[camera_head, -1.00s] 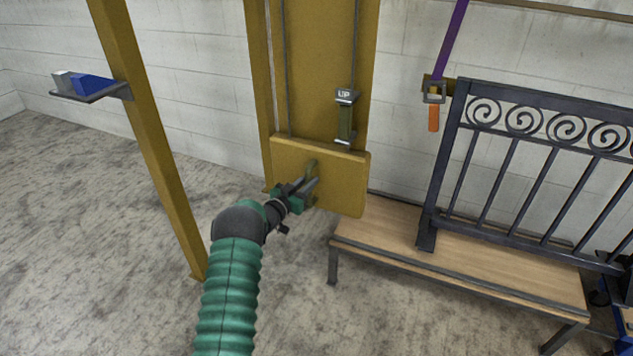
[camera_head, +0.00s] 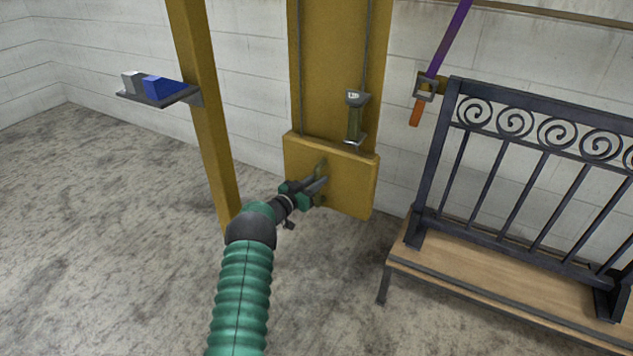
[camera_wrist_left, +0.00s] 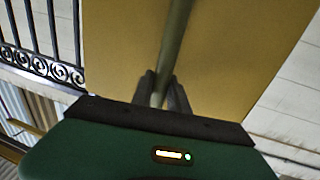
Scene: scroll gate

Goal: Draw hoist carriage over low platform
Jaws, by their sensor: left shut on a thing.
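The yellow hoist carriage (camera_head: 362,182) hangs upright in the head view, left of the low platform (camera_head: 480,280), a wood-topped bench. A gap shows between them. A dark metal gate (camera_head: 540,180) with scrolls stands on the platform, its near foot close to the left end. My left gripper (camera_head: 318,186) is shut on the carriage's handle; the wrist view shows the olive handle bar (camera_wrist_left: 178,45) between its fingers (camera_wrist_left: 162,92). My right gripper is out of view.
A yellow post (camera_head: 205,110) stands left of the carriage, with a small shelf (camera_head: 160,97) holding grey and blue blocks. A purple strap (camera_head: 450,40) with an orange end hangs near the gate's left top. Concrete floor left of the post is clear.

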